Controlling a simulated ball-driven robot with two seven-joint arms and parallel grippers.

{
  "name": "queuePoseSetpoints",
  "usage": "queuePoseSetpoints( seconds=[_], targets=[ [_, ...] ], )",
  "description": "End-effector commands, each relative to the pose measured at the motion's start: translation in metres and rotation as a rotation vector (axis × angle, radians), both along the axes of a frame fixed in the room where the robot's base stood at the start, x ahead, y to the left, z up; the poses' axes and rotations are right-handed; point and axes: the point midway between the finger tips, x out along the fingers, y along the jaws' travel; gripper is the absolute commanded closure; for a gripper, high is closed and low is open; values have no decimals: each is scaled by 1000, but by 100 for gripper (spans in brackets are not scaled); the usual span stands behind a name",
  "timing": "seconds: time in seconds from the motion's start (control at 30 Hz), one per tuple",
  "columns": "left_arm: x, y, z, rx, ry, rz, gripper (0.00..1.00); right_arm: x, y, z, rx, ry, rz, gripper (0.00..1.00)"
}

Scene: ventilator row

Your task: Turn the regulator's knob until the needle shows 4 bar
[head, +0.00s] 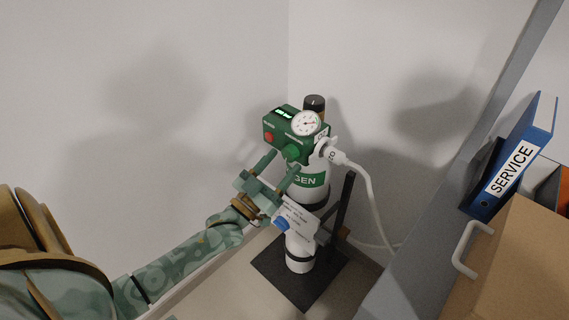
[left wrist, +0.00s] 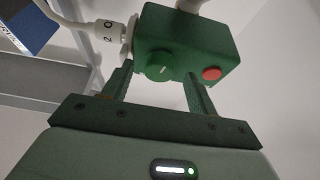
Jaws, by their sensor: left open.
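The green regulator (head: 275,126) sits on top of a white cylinder in the head view. Its round white gauge (head: 306,123) faces up toward me; the needle is too small to read. The green knob (head: 292,153) is on the front, below the gauge. In the left wrist view the knob (left wrist: 160,66) shows a pale mark and lies beyond and between the two fingers. My left gripper (head: 278,165) is open and empty, just in front of the regulator, with its fingers (left wrist: 158,86) on either side of the knob, apparently apart from it. My right gripper is in neither view.
A red button (head: 269,137) is beside the knob. A white hose (head: 372,190) runs from the regulator's right side. The cylinder (head: 308,190) stands on a black base (head: 318,288) with a post. A SERVICE binder (head: 515,160) and a cardboard box (head: 520,255) are at right.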

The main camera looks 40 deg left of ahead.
Motion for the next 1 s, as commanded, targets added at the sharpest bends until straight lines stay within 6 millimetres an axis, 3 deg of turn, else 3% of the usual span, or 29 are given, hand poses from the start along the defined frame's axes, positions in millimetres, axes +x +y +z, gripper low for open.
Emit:
queuePoseSetpoints(
  seconds=[0.13,0.4,0.43,0.6,0.77,0.87,1.0],
  targets=[
    [10,-1,4,-1,-1,0,42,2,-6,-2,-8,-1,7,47],
    [12,-1,6,-2,0,-1,42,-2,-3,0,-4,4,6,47],
    [12,-1,6,-2,0,-1,44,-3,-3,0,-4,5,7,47],
    [12,-1,5,-1,0,0,86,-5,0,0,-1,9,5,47],
    [12,-2,8,-27,1,0,86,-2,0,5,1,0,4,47],
    [11,-3,14,-120,5,0,86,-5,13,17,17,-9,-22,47],
    [11,-5,14,-262,17,0,86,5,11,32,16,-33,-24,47]
  ],
)
